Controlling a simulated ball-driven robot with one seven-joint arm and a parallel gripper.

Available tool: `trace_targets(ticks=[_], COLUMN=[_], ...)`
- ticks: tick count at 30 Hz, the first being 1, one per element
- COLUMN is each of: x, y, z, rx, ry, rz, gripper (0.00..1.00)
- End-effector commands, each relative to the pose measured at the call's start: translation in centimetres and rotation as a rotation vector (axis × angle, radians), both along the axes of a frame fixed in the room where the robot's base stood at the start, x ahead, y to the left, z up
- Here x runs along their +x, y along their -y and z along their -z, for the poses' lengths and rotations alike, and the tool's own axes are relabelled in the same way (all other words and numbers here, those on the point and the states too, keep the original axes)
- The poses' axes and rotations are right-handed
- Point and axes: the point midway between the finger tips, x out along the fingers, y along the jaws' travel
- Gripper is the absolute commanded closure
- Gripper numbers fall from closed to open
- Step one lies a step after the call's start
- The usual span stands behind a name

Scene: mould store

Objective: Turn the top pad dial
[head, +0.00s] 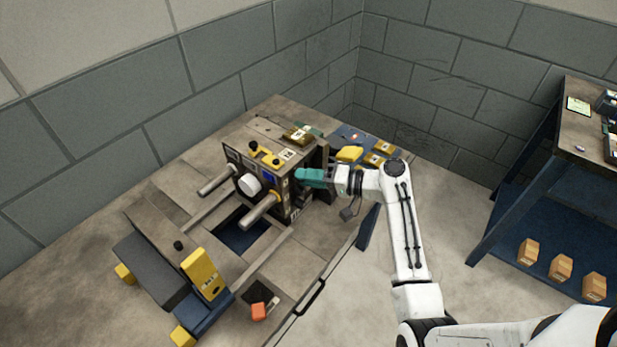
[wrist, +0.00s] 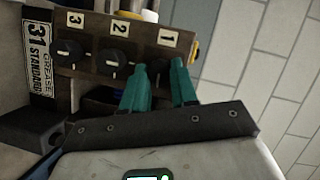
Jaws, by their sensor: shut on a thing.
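The brown dial panel (wrist: 95,45) shows in the wrist view with a row of black dials beside the labels 3, 2 and 1. The dial by label 1 (wrist: 157,66) is at the end of the row towards the block's yellow-fitted side; I take it as the top pad dial. My gripper (wrist: 158,76) has its teal fingers shut on this dial, which they partly hide. The middle dial (wrist: 118,58) and the dial by label 3 (wrist: 69,50) are clear of the fingers. In the head view my gripper (head: 300,176) reaches the right side of the machine block (head: 245,165); the dials are hidden there.
Two thick rods (head: 262,210) stick out of the block's front. A yellow block (head: 349,153) and several yellow-topped pieces lie on a blue mat behind my gripper. An orange piece (head: 258,312) lies at the bench front. A blue shelf (head: 510,255) with cartons stands right; floor lies between.

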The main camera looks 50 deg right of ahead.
Motion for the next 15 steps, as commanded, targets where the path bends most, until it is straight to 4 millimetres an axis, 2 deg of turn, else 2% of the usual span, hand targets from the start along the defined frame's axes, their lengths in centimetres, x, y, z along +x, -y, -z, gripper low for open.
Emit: trace_targets(ticks=[6, 7, 15], x=[-0.03, -0.03, -0.02], y=[0.03, 0.03, 0.02], z=[0.07, 0.07, 0.05], rx=[0.002, 0.001, 0.001], ry=[-0.002, -0.001, -0.001], rz=[0.002, 0.002, 0.001], gripper=[1.0, 0.7, 0.47])
